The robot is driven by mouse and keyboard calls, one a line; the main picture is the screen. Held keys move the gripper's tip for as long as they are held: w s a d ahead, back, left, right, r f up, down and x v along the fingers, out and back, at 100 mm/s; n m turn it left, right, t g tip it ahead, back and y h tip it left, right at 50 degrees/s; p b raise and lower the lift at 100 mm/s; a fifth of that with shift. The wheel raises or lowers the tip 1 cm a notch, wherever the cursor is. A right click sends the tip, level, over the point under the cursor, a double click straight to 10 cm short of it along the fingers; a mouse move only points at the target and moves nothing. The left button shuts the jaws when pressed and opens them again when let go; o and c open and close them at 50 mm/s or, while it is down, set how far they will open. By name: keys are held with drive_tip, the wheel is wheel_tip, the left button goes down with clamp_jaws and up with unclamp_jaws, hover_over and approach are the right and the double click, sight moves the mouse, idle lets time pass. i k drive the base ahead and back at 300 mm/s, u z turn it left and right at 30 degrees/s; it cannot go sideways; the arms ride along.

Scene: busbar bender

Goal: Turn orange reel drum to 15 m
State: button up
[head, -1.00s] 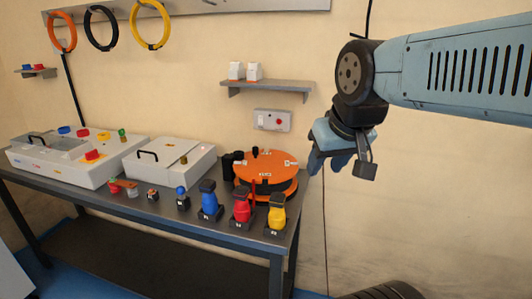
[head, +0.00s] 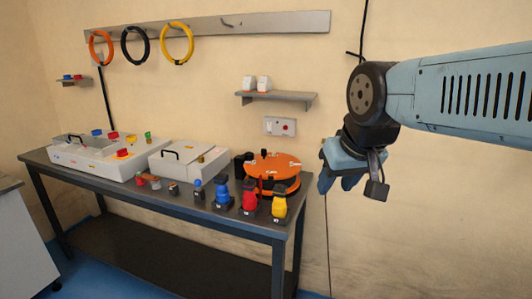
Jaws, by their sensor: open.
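The orange reel drum (head: 274,166) lies flat at the right end of the grey workbench (head: 245,226). Its top disc carries small white labels, too small to read, and a black knob (head: 263,153) near its back left edge. A black band shows between its upper and lower orange discs. My gripper (head: 325,186) is open and empty. It hangs in the air to the right of the drum in the picture, apart from it and pointing down. The arm comes in from the right edge.
Blue (head: 222,194), red (head: 249,198) and yellow (head: 279,207) connectors stand along the bench front before the drum. White boxes (head: 190,163) are to the left. A shelf (head: 277,99) and switch box (head: 280,126) are on the wall behind. The wall area right of the bench is clear.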

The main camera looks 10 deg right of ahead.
sight(279, 168)
drive_tip(key=u, duration=0.1)
drive_tip(key=i, duration=0.95)
drive_tip(key=z, duration=0.05)
